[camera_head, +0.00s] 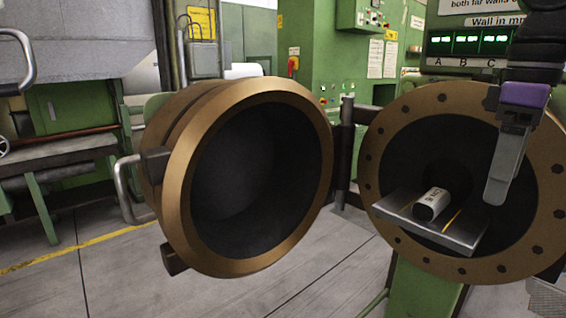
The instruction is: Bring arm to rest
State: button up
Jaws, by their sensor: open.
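My gripper (496,192) hangs at the right, below a black wrist and a purple part. Its grey fingers point down in front of the opening of a bronze-rimmed flange (390,125). I see the fingers nearly edge-on, so the gap between them does not show clearly. A short pale cylinder (433,204) with a dark end lies on a grey metal plate (466,238) at the flange opening. The cylinder is to the left of the fingertips and apart from them; nothing shows in the gripper.
A large open bronze-rimmed door (290,255) with a handle (126,190) fills the middle. A dark hinge post (346,140) stands between door and flange. A green-digit display (466,40) is above the flange. Green machines stand behind; grey floor is clear at lower left.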

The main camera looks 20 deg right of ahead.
jog(key=w+a+r+t+y, duration=0.35)
jog(key=w+a+t, duration=0.25)
jog(key=w+t, duration=0.4)
jog(key=w+a+r+t+y, duration=0.3)
jog(key=w+a+r+t, duration=0.15)
jog(key=w+t, duration=0.55)
jog(key=s+a+f+m+t+h, duration=0.1)
jog(key=s+a+f+m+h, duration=0.1)
jog(key=s+f+m+h, duration=0.75)
jog(key=s+a+f+m+t+h, duration=0.1)
jog(key=s+f+m+h, duration=0.4)
jog(key=f, duration=1)
jog(key=s+a+f+n+g+y, duration=0.3)
jog(key=s+f, duration=0.7)
jog(key=s, duration=0.5)
jog(key=s+a+f+n+g+y, duration=0.4)
jog(key=s+a+f+n, duration=0.3)
jog(key=s, duration=0.8)
notch_tip(320, 180, down, 3)
jog(key=shift+a+f+y, duration=0.1)
jog(key=shift+a+y, duration=0.4)
jog(key=shift+a, duration=0.1)
